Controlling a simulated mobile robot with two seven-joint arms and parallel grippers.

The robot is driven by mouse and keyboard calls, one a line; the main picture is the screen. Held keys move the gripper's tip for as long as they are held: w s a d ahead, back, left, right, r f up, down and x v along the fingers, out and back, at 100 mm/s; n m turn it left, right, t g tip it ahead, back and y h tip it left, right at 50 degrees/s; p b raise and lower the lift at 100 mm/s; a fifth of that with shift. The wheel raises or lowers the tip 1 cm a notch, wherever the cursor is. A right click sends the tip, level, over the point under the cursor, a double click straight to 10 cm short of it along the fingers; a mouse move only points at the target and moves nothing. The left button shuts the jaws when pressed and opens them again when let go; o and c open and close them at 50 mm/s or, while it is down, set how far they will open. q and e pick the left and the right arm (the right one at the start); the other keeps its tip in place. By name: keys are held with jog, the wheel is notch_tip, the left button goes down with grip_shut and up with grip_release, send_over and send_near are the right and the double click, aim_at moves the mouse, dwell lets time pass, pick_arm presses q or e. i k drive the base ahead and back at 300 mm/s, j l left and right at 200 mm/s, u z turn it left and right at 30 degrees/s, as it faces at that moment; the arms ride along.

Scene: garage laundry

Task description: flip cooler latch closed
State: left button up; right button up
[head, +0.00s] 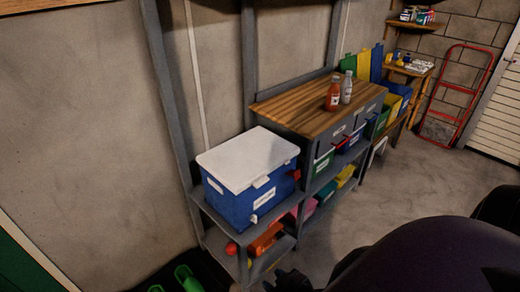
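A blue cooler (232,205) with a white lid (247,155) stands on a grey metal shelf unit left of centre. The lid looks down on the body. A small white tab (261,181), which looks like the latch, sits at the lid's front edge; I cannot tell whether it is fastened. A white label and a small white fitting (254,219) are below it on the front. A red handle (294,174) is on the right side. My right gripper (289,281) is a dark shape at the bottom edge, below and apart from the cooler; its fingers are unclear. My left gripper is out of view.
A wooden-topped bench (300,104) with a red bottle (333,96) and a clear bottle (347,88) adjoins the cooler. Coloured bins fill the shelves. Green shoes (187,278) lie at lower left. A red hand truck (457,95) leans at the back. Floor (410,185) right of the shelves is clear.

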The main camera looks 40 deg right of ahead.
aim_at(297, 174)
jog(key=z, duration=1.15)
